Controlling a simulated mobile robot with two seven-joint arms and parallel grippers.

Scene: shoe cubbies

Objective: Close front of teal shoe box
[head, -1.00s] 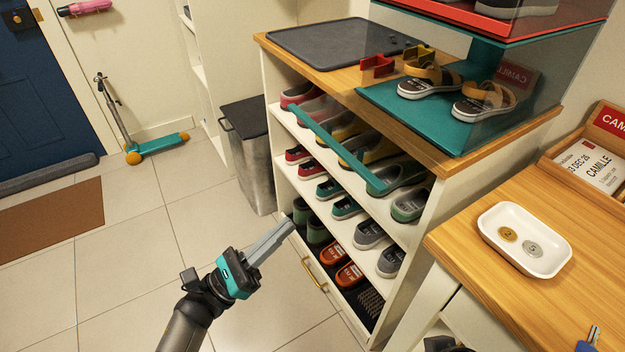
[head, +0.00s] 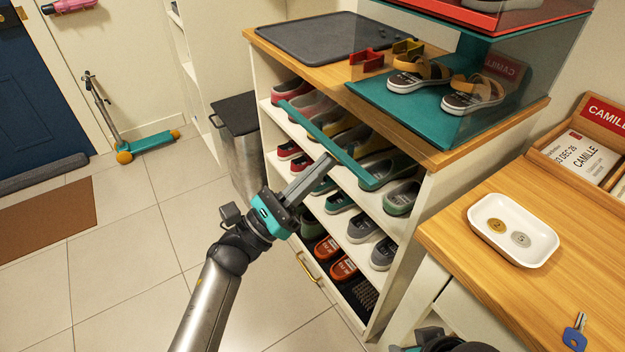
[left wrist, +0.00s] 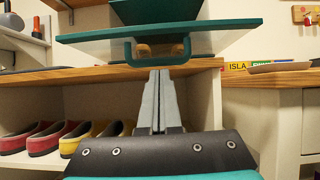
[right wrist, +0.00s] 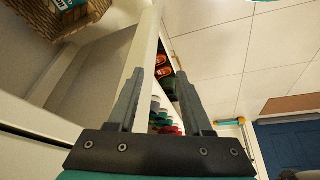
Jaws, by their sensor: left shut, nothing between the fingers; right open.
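The teal shoe box (head: 450,112) stands on the wooden cabinet top with a pair of tan-strapped sandals (head: 410,80) inside. Its clear front is open and juts out over the shelves, edged by a teal bar (head: 325,143). The left wrist view shows this teal edge (left wrist: 220,30) with a U-shaped handle (left wrist: 128,52) ahead of and above the fingers. My left gripper (head: 322,168) is shut and empty, just below the bar in the picture; contact cannot be told. My right gripper (right wrist: 160,88) is open and empty; only a bit of that arm shows at the head view's bottom edge.
A red-based box (head: 500,20) is stacked above the teal one. Shoes fill the cabinet shelves (head: 400,215) below. A side table (head: 450,235) at right holds a white dish (head: 512,230) and a blue key (head: 575,332). Floor (head: 120,270) at left is open.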

